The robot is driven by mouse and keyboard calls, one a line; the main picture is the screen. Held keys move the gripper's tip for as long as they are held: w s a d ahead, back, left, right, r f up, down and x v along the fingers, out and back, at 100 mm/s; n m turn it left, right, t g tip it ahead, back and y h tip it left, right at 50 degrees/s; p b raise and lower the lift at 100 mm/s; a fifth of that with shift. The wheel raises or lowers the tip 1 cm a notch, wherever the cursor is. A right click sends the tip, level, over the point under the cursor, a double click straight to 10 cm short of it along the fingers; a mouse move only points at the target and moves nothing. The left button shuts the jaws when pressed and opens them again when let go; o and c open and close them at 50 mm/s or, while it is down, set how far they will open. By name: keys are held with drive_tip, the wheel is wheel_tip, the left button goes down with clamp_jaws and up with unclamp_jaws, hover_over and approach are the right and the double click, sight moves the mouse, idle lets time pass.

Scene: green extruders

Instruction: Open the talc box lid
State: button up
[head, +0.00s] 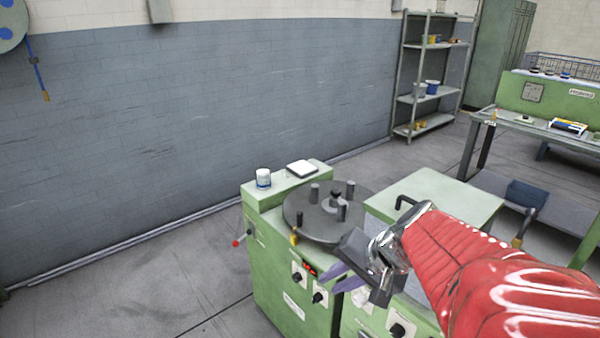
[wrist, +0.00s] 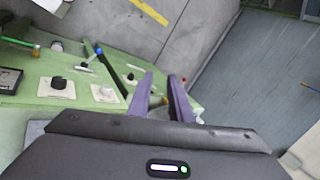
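A flat green lid (head: 445,192) with a black handle (head: 405,201) tops the right-hand part of the green machine; it looks closed and I take it for the talc box lid. My red arm reaches in from the right and crosses its front right side. My gripper (head: 329,278) is left of and below the handle, over the front panel, pointing left. Its two purple fingers also show in the wrist view (wrist: 163,78), apart with nothing between them. The lid's near edge is partly hidden behind my arm. The handle is not recognisable in the wrist view.
A dark round turntable (head: 313,213) with upright pegs is left of the lid. A white jar (head: 263,178) and a white box (head: 302,168) stand behind it. Knobs (head: 320,297) line the front. A workbench (head: 535,125) stands at right; floor at left is clear.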

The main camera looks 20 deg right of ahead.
drive_tip(key=s+d+r+m+t, duration=0.2)
drive_tip(key=d+r+m+t, duration=0.3)
drive_tip(key=d+m, duration=0.55)
drive_tip(key=m+t+h, duration=0.4)
drive_tip(key=m, duration=0.1)
approach(417, 202)
drive_tip(key=f+v, duration=0.1)
drive_tip(key=v, duration=0.3)
drive_tip(key=shift+a+n, duration=0.1)
drive_tip(key=shift+n, duration=0.15)
drive_tip(key=shift+w, duration=0.15)
drive_tip(key=shift+d+x, duration=0.2)
drive_tip(key=shift+x, duration=6.65)
drive_tip(key=shift+c, duration=0.5)
clamp_jaws()
drive_tip(key=shift+a, duration=0.1)
